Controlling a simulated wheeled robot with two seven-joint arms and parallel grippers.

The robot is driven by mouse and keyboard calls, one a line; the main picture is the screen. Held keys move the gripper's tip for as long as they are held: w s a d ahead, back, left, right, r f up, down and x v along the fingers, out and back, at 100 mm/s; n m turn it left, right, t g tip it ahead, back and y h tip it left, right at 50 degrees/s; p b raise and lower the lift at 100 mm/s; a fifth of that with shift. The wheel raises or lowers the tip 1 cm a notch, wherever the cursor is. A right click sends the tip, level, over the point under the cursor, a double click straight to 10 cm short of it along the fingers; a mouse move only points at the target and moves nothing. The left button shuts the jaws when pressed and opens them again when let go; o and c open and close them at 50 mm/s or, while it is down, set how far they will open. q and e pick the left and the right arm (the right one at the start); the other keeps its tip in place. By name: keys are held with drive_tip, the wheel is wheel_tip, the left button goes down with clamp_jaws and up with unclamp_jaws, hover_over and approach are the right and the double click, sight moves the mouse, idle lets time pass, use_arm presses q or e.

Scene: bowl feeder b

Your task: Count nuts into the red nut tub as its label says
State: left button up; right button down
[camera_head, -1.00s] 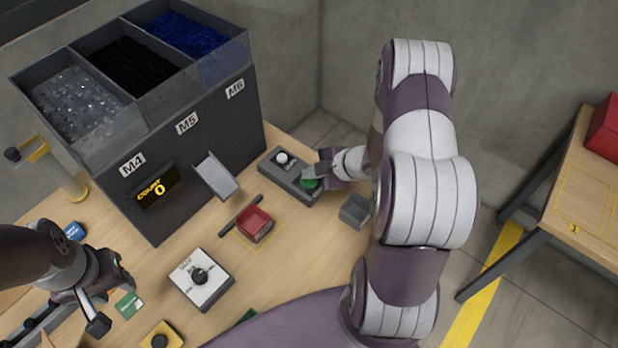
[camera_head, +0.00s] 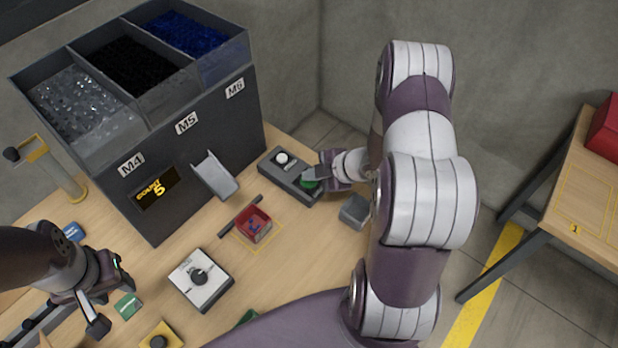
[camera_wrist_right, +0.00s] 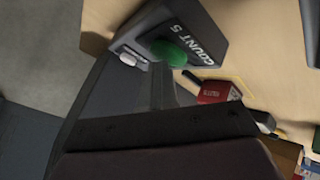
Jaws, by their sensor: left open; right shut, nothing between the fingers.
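The red nut tub (camera_head: 266,231) sits on the table below the chute (camera_head: 214,176), with a few blue nuts visible inside; its exact count is unclear. It also shows in the right wrist view (camera_wrist_right: 215,93), its label too small to read. The feeder's display (camera_head: 158,189) reads COUNT 5. The button box (camera_head: 279,172) has a white knob (camera_head: 282,158) and a green button (camera_head: 309,183); its label reads COUNT 5 in the wrist view (camera_wrist_right: 192,45). My right gripper (camera_head: 321,177) is shut and empty at the green button; contact is unclear. My left gripper (camera_head: 110,295) is open and empty at lower left.
The feeder bins (camera_head: 187,123) are marked M4, M5 and M6, M6 holding blue parts. A side table (camera_head: 570,205) stands at far right.

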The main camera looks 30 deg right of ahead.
sight(312, 182)
drive_tip(key=shift+r+p, duration=0.75)
drive_tip(key=shift+r, duration=0.05)
drive_tip(key=shift+r, duration=0.1)
wheel_tip(312, 182, up, 5)
drive_tip(key=p, duration=0.5)
idle(2.0)
